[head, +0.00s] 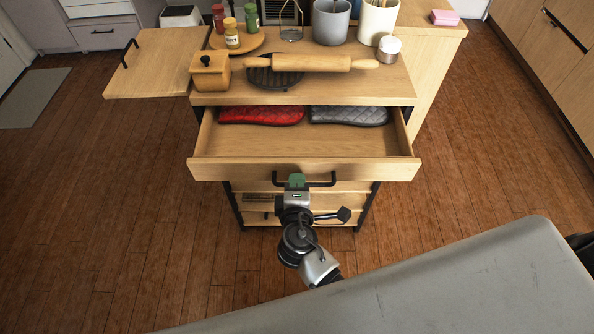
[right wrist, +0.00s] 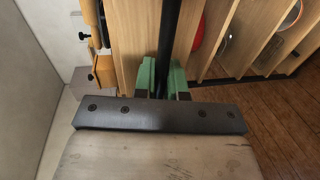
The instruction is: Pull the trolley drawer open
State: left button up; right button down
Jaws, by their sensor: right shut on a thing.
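The trolley (head: 400,95) is wooden with a black frame. Its top drawer (head: 230,170) stands well open, with a red oven mitt (head: 262,116) and a grey oven mitt (head: 348,116) inside at the back. The drawer's black bar handle (head: 322,184) is on its front. My right gripper (head: 297,180), with green fingertips, is shut on this handle. In the right wrist view the black handle (right wrist: 171,35) runs between the green fingers (right wrist: 161,78). My left gripper is not in view.
On the trolley top are a rolling pin (head: 312,62), a black trivet (head: 274,78), a wooden box (head: 210,72), spice jars and pots. A side leaf (head: 150,70) sticks out left. Wooden floor (head: 110,200) is clear on both sides.

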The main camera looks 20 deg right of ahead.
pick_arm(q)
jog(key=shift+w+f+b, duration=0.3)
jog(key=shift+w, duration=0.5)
pick_arm(e)
jog(key=v, duration=0.4)
jog(key=shift+f, duration=0.4)
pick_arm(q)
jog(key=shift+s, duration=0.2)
pick_arm(e)
jog(key=c, duration=1.2)
grip_release()
jog(key=shift+s, duration=0.1)
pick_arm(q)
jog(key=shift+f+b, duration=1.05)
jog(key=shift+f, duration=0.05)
pick_arm(e)
jog(key=shift+v, duration=5.4)
jog(key=shift+f, duration=0.1)
